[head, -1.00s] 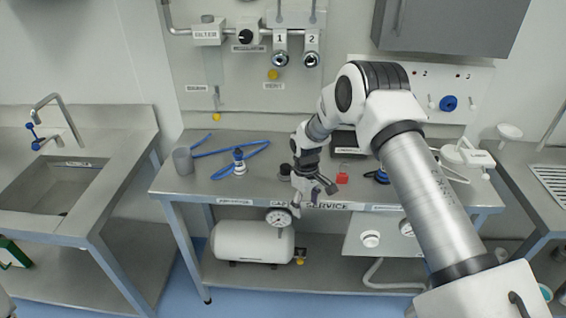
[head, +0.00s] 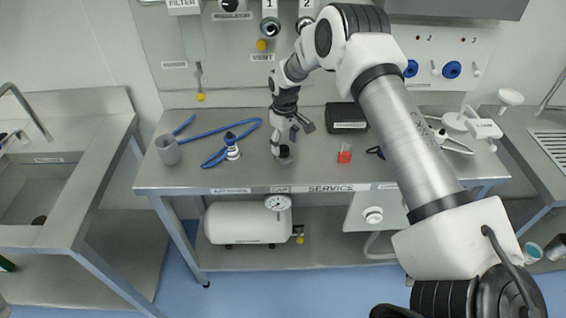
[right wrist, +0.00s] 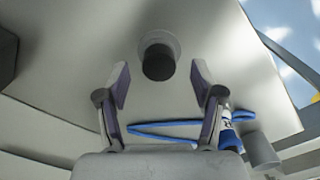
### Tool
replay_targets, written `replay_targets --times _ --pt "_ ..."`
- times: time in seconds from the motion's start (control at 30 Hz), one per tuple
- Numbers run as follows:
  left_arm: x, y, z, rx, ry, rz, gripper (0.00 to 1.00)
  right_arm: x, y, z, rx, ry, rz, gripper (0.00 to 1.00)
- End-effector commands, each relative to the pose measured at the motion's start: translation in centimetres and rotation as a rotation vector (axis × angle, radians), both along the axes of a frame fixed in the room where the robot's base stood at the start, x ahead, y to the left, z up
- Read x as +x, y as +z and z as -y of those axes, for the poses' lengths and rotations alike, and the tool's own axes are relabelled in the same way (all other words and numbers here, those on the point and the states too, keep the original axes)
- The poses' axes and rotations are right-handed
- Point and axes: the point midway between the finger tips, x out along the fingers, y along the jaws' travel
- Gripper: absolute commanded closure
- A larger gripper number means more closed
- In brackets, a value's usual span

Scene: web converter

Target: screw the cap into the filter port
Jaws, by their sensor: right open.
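The dark round cap (head: 284,158) stands on the bench behind the CAP label. In the right wrist view the cap (right wrist: 158,62) sits on a pale round base, just beyond my fingertips and roughly centred between them. My right gripper (head: 292,138) is open and empty, close to the cap; its two spread fingers also show in the right wrist view (right wrist: 160,82). The filter block (head: 183,4), labelled FILTER, is on the wall panel at the top left, cut by the picture's edge. I cannot make out its port opening. My left gripper is not in view.
Valves hang on the wall. The front strip of bench is clear.

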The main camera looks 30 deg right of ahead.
Motion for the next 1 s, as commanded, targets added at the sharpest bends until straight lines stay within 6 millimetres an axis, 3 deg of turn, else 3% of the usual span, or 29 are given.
replay_targets --times 0.03,0.2,0.7,0.73,0.77,0.9,1.0 --pt "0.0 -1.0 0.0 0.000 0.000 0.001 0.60 0.0 -1.4 0.0 0.000 0.000 -0.001 0.33" --pt "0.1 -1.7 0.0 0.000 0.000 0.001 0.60 0.1 -2.6 0.0 -0.001 0.001 0.002 0.33" --pt "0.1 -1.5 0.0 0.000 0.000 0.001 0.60 0.1 -2.7 0.1 0.000 0.001 0.001 0.33" --pt "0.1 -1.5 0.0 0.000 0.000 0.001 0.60 0.1 -2.7 0.1 0.000 0.001 0.001 0.37" --pt "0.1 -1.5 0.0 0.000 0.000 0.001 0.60 0.1 -2.7 0.1 0.000 0.001 0.001 0.47" --pt "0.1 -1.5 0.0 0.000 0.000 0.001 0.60 0.1 -2.7 0.1 0.000 0.001 0.001 0.97" --pt "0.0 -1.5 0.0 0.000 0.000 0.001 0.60 0.1 -2.6 0.1 0.000 0.001 0.001 1.00"
